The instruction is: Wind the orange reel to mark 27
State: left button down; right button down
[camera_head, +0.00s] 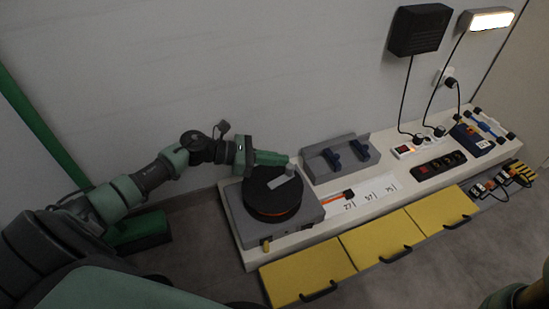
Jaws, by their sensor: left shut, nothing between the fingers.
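The orange reel (277,217) shows as a black disc with a thin orange edge, on a grey box at the left end of the white bench. A pale grey crank piece (289,170) stands at its far right rim. My left gripper (287,160) is shut at the top of this crank; whether it touches cannot be told. An orange strip (328,199) runs right from the reel to a black end piece (348,193). That end lies at mark 27 (349,205) on the white scale (372,193), which bears two further marks. My right gripper is not in view.
A grey holder with blue handles (335,158) stands behind the scale. Power strips (440,164) and cables lie to the right. Yellow drawers (377,241) with black handles line the bench front. A small brass-coloured knob (266,244) sticks out of the reel box.

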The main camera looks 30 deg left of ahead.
pick_arm(q)
jog(key=shift+d, duration=0.25)
dwell(0.4)
